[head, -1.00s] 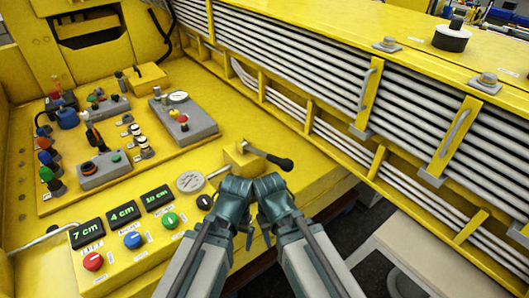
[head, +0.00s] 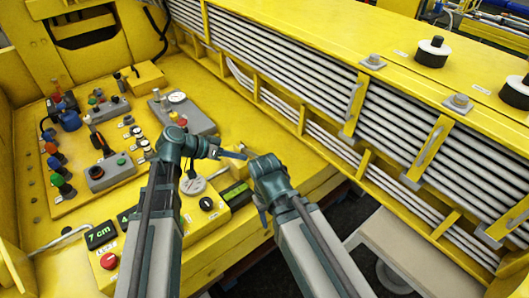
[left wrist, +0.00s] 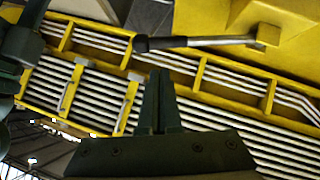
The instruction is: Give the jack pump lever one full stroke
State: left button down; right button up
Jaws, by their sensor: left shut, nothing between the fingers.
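The jack pump lever (left wrist: 205,41) shows in the left wrist view as a grey bar with a black grip at its left end. Its right end joins a yellow block (left wrist: 268,36). My left gripper (left wrist: 158,72) is shut and empty, its tips a little below the bar in that picture; I cannot tell the depth between them. In the head view my left gripper (head: 240,155) points right over the pump area, and the lever there is mostly hidden behind my grippers. My right gripper (head: 268,172) is just to its right; its fingers do not show clearly.
A pressure gauge (head: 193,184), a black knob (head: 206,203) and a display reading 7 cm (head: 101,235) sit on the yellow panel. Valves and switches (head: 97,140) crowd the left. A yellow boom with grey pipes (head: 285,75) runs along the right.

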pick_arm(q)
jog(key=shift+w+a+r+t+h, duration=0.15)
jog(key=shift+w+a+r+h, duration=0.1)
jog(key=shift+w+r, duration=0.25)
jog(key=shift+w+a+r+t+h, duration=0.15)
jog(key=shift+w+a+r, duration=0.1)
jog(key=shift+r, duration=0.35)
jog(key=shift+d, duration=0.1)
jog(key=s+a+f+b+x, duration=0.1)
jog(key=f+b+x, duration=0.1)
jog(key=b+x, duration=0.6)
jog(key=shift+s+b+x, duration=0.3)
jog(key=shift+b+x, duration=0.05)
jog(key=shift+x, duration=2.15)
jog(key=shift+f, duration=0.15)
